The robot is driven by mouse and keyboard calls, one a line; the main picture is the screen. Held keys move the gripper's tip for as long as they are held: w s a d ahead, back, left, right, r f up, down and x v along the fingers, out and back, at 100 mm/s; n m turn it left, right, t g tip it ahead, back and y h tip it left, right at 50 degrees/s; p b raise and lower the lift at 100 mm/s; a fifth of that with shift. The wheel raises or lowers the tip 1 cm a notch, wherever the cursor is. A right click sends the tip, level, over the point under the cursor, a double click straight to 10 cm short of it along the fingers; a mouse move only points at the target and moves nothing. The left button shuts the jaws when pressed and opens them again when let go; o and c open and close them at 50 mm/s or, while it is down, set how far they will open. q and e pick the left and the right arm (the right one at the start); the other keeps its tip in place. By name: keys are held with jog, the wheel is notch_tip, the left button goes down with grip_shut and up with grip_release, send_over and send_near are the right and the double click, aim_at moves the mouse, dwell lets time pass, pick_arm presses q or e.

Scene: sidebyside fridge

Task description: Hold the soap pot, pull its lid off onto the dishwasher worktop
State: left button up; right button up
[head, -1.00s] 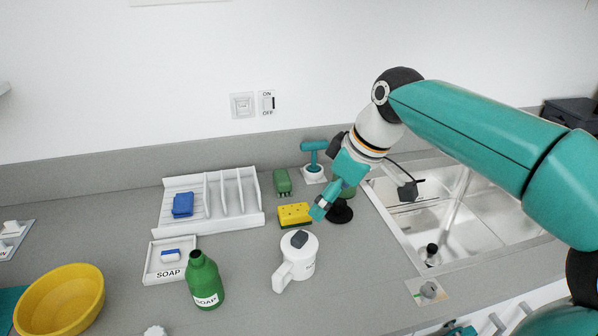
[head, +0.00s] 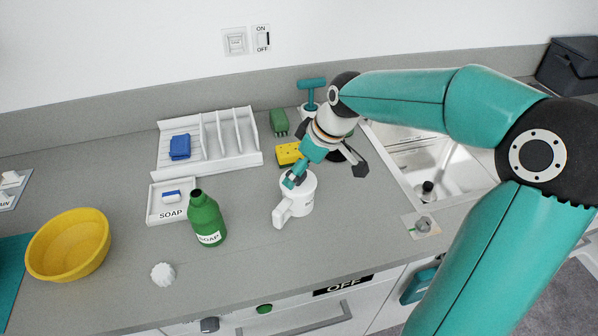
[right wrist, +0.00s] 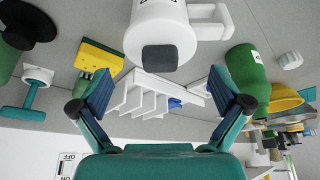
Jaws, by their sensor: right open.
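The soap pot (head: 299,197) is a white pot standing upright on the grey worktop, its handle toward the lower left in the head view. It also shows at the top of the right wrist view (right wrist: 146,25). Its lid has a dark grey knob (right wrist: 160,58) and sits on the pot. My right gripper (head: 291,181) is at the top of the pot and partly hides the lid. In the right wrist view its open fingers (right wrist: 160,82) are spread on either side of the knob's line, with the knob just beyond the tips. My left gripper is not in view.
A green soap bottle (head: 206,220) stands left of the pot. A yellow sponge (head: 287,154), green brush (head: 279,122) and white rack (head: 248,153) are behind. The sink (head: 440,165) is to the right. Worktop in front of the pot is clear.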

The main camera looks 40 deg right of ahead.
jog(key=shift+x, duration=1.6)
jog(key=shift+s, duration=0.1)
jog(key=c, duration=0.9)
jog(key=shift+s+a, duration=0.15)
jog(key=c, duration=0.5)
jog(key=shift+s+f, duration=0.1)
jog(key=shift+f, duration=0.05)
jog(key=c, duration=0.3)
jog(key=o, duration=1.2)
jog(key=shift+w+f, duration=0.15)
jog(key=shift+w, duration=0.1)
